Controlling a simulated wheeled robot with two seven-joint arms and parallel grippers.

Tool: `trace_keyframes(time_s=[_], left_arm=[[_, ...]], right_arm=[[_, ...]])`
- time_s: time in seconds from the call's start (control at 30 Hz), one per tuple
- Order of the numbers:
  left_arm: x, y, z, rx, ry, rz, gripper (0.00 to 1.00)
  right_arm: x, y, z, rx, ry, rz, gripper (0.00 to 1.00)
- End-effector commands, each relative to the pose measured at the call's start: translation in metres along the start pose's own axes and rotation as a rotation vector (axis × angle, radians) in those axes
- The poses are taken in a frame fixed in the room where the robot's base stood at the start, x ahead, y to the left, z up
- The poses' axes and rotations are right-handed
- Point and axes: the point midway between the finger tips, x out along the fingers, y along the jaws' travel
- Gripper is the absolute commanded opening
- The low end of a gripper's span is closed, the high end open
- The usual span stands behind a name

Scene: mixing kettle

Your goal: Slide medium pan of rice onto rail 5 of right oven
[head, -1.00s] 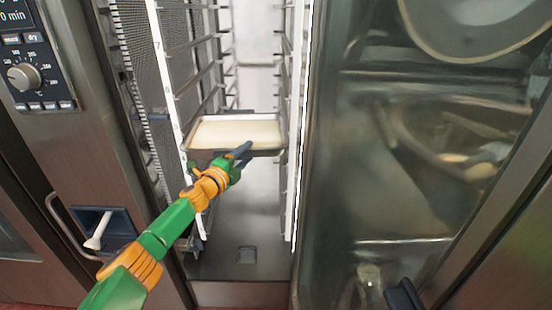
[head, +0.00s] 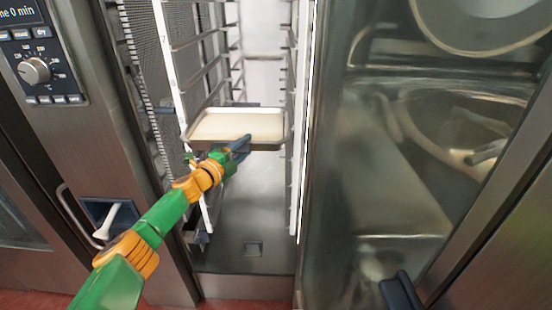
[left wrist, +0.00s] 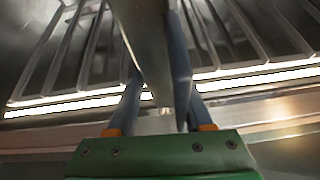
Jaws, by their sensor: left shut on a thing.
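The medium pan (head: 264,147) is a shallow metal tray holding pale rice (head: 228,127). It sits roughly level inside the open oven, between the left rack (head: 172,68) and the right rack (head: 297,115). My left gripper (head: 240,147) is at the pan's front edge, shut on it. In the left wrist view, the two dark fingers (left wrist: 163,110) stand on either side of a metal edge. Which rail the pan's sides lie on, and whether they rest fully on it, I cannot tell. My right gripper is not in view.
A control panel with a knob (head: 33,70) is at the left. A glass door (head: 390,170) with reflections fills the right side, with a dark handle (head: 400,292) low down. The oven floor (head: 235,230) below the pan is clear.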

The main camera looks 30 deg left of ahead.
Motion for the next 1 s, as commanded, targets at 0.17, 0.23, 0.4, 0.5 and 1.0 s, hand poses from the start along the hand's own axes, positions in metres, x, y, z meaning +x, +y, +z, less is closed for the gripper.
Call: trace_keyframes(time_s=[0.17, 0.23, 0.4, 0.5, 1.0], left_arm=[[-0.0011, -0.0037, 0.0061, 0.003, -0.012, -0.004, 0.0], [-0.0012, -0.0037, 0.0064, 0.003, -0.013, -0.004, 0.0], [-0.0013, -0.0036, 0.0071, 0.003, -0.015, -0.003, 0.56], [-0.0012, -0.0032, 0.0063, 0.002, -0.013, -0.003, 0.83], [-0.0013, 0.0011, 0.0039, 0.0, -0.009, 0.005, 1.0]], right_arm=[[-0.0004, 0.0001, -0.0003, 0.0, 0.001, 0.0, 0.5], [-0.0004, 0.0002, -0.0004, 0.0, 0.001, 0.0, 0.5], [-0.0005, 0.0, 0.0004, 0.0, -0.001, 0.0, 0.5], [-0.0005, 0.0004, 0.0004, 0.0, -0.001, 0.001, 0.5], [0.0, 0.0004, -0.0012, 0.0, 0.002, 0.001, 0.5]])
